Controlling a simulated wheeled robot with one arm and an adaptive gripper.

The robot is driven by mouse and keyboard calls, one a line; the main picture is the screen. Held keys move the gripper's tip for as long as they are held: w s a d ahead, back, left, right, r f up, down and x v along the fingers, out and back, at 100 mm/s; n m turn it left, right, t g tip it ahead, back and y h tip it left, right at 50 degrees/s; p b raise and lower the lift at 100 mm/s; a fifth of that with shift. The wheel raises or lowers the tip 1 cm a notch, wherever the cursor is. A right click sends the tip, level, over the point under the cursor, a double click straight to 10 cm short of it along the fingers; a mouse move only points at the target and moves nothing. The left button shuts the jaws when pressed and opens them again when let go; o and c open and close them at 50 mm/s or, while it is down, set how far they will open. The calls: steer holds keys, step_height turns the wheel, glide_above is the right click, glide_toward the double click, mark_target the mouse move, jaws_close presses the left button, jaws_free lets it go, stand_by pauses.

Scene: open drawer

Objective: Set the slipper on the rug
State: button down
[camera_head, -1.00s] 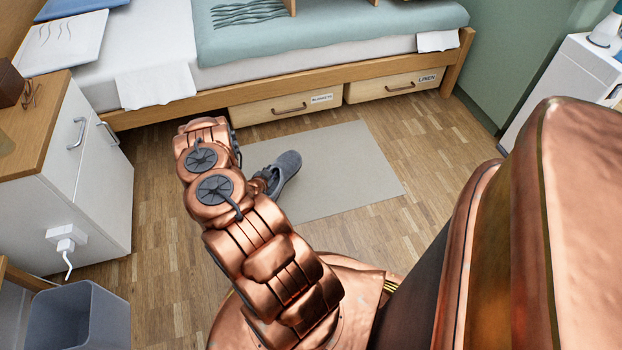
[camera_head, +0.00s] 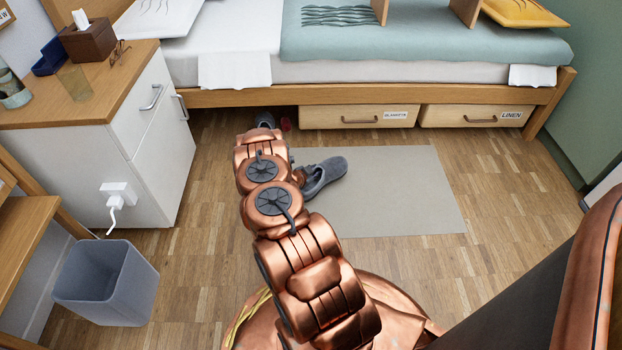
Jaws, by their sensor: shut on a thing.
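A grey slipper (camera_head: 325,175) shows just right of my arm, over the left part of the pale grey rug (camera_head: 400,200). My gripper (camera_head: 300,179) is mostly hidden behind my copper arm; it is shut on the slipper at its left end. The slipper's toe points to the upper right. I cannot tell whether its sole touches the rug or hangs above it. A second grey shoe-like thing (camera_head: 265,120) shows partly under the bed, beyond my arm.
The bed (camera_head: 380,96) stands behind, with two labelled drawers (camera_head: 360,116) under it. A small red thing (camera_head: 287,124) lies near the left drawer. A white cabinet (camera_head: 150,130) and a grey bin (camera_head: 106,285) stand at left. Wood floor is clear around the rug.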

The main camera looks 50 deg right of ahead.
steer(key=shift+w+d+f+b, duration=0.15)
steer(key=shift+w+b, duration=0.25)
steer(key=shift+w, duration=0.85)
step_height(320, 180, down, 4)
steer(key=shift+r+b, duration=0.25)
steer(key=shift+b, duration=0.9)
steer(key=shift+r, duration=0.1)
steer(key=c, duration=1)
jaws_free()
